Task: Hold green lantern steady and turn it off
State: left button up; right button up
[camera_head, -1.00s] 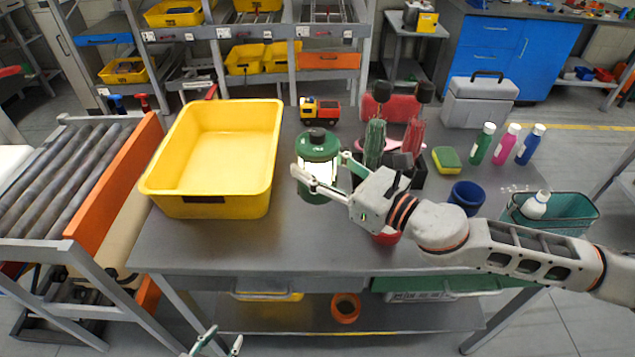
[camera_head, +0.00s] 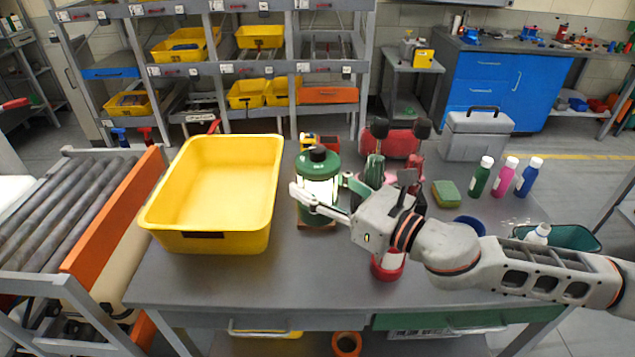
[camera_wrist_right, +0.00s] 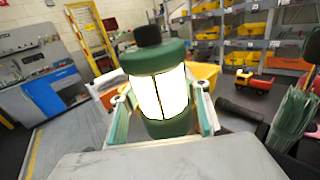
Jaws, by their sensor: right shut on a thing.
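The green lantern (camera_head: 318,165) stands upright on the grey table, right of the yellow bin. Its middle glows bright white, so it is lit. It has a dark knob (camera_head: 318,152) on top. My right gripper (camera_head: 322,191) is closed around the lantern's body from the right, one finger on each side. In the right wrist view the glowing lantern (camera_wrist_right: 158,95) sits between the two fingers (camera_wrist_right: 162,118), its dark knob (camera_wrist_right: 147,36) clear above them. My left gripper is out of view.
The large yellow bin (camera_head: 165,215) is close to the lantern's left. A holder with green and red tools stands behind my right wrist. A red bowl (camera_head: 388,266) is below the wrist. Bottles (camera_head: 480,178) and a sponge (camera_head: 447,193) are further right. The table's front left is clear.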

jog(key=shift+f+b, duration=0.55)
jog(key=shift+f, duration=0.45)
notch_tip(320, 180, down, 2)
jog(key=shift+f+b, duration=0.1)
jog(key=shift+b, duration=0.95)
jog(key=shift+f+b, duration=0.95)
jog(key=shift+f, duration=0.55)
jog(key=shift+f+b, duration=3.4)
jog(key=shift+f, duration=2.5)
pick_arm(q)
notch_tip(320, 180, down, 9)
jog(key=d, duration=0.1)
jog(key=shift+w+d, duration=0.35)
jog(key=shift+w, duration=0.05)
